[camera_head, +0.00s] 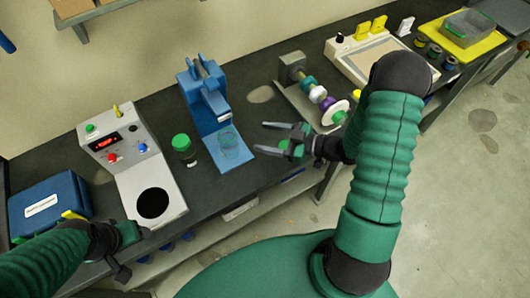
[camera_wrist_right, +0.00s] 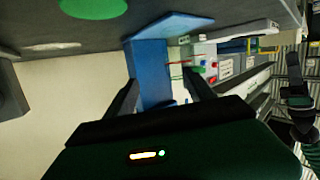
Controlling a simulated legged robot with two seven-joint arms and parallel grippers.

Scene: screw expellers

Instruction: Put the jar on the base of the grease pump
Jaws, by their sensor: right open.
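The jar (camera_head: 184,150), dark with a green lid, stands upright on the dark bench between the grey control box and the blue grease pump (camera_head: 205,95). The pump's light blue base plate (camera_head: 214,155) carries a faint see-through round shape with a green outline; I cannot tell what it is. My right gripper (camera_head: 262,138) is open and empty, right of the base plate, its fingers pointing left. In the right wrist view the blue pump (camera_wrist_right: 150,75) shows beyond the spread fingers. My left gripper (camera_head: 128,240) is at the lower left, near the front edge; its jaws are unclear.
The grey control box (camera_head: 115,140) with a black disc stands left of the jar, and a blue case (camera_head: 48,205) farther left. A shaft with coloured wheels (camera_head: 318,95) lies right of my gripper. A yellow tray (camera_head: 462,38) is at the far right.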

